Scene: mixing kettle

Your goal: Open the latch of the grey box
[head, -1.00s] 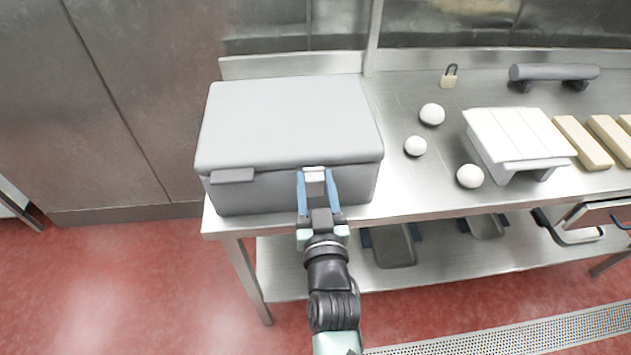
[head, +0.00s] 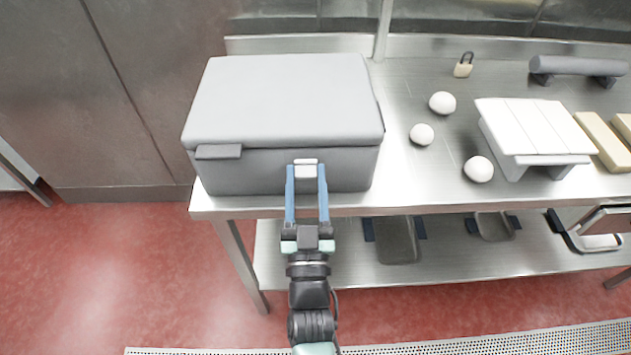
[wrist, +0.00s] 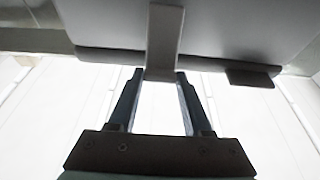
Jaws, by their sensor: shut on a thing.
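The grey box (head: 283,100) stands on the left end of the steel table with its lid down. A small light grey latch (head: 306,171) is at the front of the box, right of the middle. A wider grey tab (head: 219,152) sits at the front left of the lid edge. My gripper (head: 306,168) has its blue fingers on either side of the latch, shut on it. In the wrist view the latch (wrist: 165,40) reaches down between the fingertips (wrist: 160,74). The tab also shows there (wrist: 253,78), to the right.
White balls (head: 422,134), a white slatted stand (head: 535,130), a padlock (head: 464,66) and a grey bar (head: 578,66) lie right of the box. Pans (head: 396,240) are on the lower shelf. The table's front edge (head: 400,204) runs just below the box.

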